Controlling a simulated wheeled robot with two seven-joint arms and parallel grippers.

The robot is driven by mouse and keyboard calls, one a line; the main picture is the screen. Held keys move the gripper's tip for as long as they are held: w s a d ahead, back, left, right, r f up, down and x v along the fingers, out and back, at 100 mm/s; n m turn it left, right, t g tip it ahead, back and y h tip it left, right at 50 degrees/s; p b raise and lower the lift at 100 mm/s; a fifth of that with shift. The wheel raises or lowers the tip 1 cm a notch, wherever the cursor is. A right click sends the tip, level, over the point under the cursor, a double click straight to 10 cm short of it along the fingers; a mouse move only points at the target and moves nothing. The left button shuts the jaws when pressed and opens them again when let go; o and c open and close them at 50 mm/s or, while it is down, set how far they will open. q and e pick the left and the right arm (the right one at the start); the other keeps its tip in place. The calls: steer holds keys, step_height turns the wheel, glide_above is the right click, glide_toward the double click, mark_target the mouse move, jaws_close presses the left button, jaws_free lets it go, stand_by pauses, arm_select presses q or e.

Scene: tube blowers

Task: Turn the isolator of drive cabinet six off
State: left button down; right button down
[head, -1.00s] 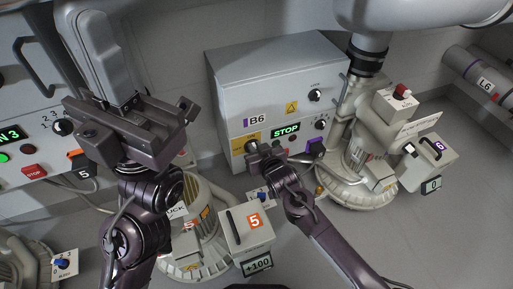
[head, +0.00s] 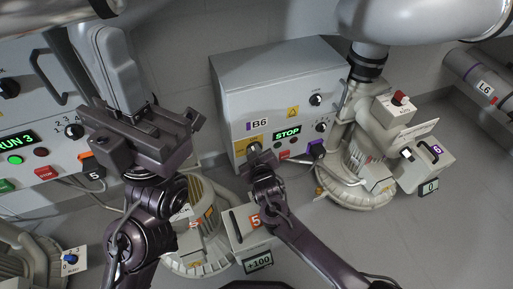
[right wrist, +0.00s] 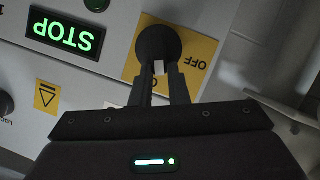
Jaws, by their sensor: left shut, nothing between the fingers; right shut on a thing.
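Drive cabinet B6 (head: 285,88) is a grey box with a green STOP display (head: 287,134). Its isolator is a dark round knob (right wrist: 158,42) on a yellow plate (right wrist: 200,55) in the right wrist view. The plate carries the word OFF, upside down in that view, and another label mostly hidden by the fingers. My right gripper (right wrist: 161,85) is shut on the knob, which also hides the knob's pointing direction. In the head view my right gripper (head: 256,154) is at the cabinet's lower left front. My left gripper (head: 145,132) is shut and empty, left of the cabinet.
A blower marked 5 (head: 190,255) stands below, and blower 6 (head: 350,175) stands right of B6. A large pipe (head: 420,20) crosses the upper right. Floor at the lower right is clear.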

steer(key=shift+s+a+f+n+h, duration=0.15)
steer(key=shift+a+f+n+h, duration=0.1)
steer(key=shift+n+h, duration=0.35)
steer(key=shift+t, duration=0.3)
steer(key=c, duration=1.4)
jaws_free()
